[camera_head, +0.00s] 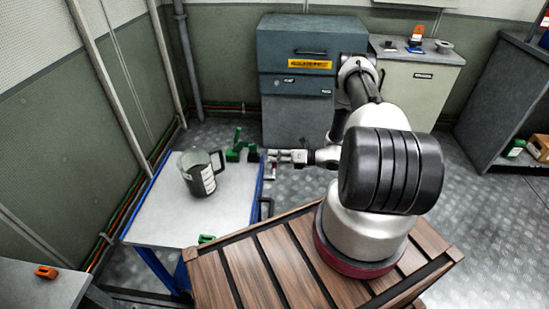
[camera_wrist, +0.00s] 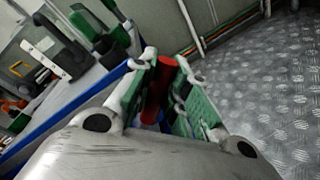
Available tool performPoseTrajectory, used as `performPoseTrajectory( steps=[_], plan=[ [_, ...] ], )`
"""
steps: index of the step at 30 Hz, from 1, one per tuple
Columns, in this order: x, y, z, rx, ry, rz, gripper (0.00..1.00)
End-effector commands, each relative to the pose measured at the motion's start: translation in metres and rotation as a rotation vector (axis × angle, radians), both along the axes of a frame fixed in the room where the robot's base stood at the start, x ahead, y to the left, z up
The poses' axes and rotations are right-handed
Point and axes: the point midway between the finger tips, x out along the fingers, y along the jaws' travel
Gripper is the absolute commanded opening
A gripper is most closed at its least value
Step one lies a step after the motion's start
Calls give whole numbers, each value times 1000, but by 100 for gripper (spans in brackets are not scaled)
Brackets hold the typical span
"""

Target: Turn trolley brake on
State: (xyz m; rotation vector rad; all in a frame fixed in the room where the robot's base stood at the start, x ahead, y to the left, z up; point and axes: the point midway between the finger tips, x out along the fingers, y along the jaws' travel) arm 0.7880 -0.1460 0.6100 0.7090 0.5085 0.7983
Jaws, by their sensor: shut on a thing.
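The trolley (camera_head: 150,215) has a pale grey top and a blue frame and stands at the left in the head view. Its blue edge (camera_wrist: 75,95) crosses the left of the wrist view. My gripper (camera_head: 273,158) is at the trolley's right side, near the far corner. In the wrist view my gripper (camera_wrist: 164,62) has its green-padded fingers closed on a red handle (camera_wrist: 157,90), one finger on each side of it. The handle's lower end and its mounting are hidden. I cannot tell the brake's position.
A dark measuring jug (camera_head: 201,177) stands on the trolley, with a green clamp-like object (camera_head: 238,146) at its far right corner. A teal cabinet (camera_head: 297,110) stands behind. A slatted wooden surface (camera_head: 250,270) is in front. Metal tread-plate floor (camera_head: 480,200) lies open at right.

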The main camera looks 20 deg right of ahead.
Motion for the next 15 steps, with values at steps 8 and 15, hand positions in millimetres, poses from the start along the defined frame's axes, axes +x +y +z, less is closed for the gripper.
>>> performPoseTrajectory(
  steps=[8, 15],
  plan=[
    [10, -6, -16, 105, 184, -1, 0],
    [14, -8, -26, 164, 286, -2, 0]
  ],
)
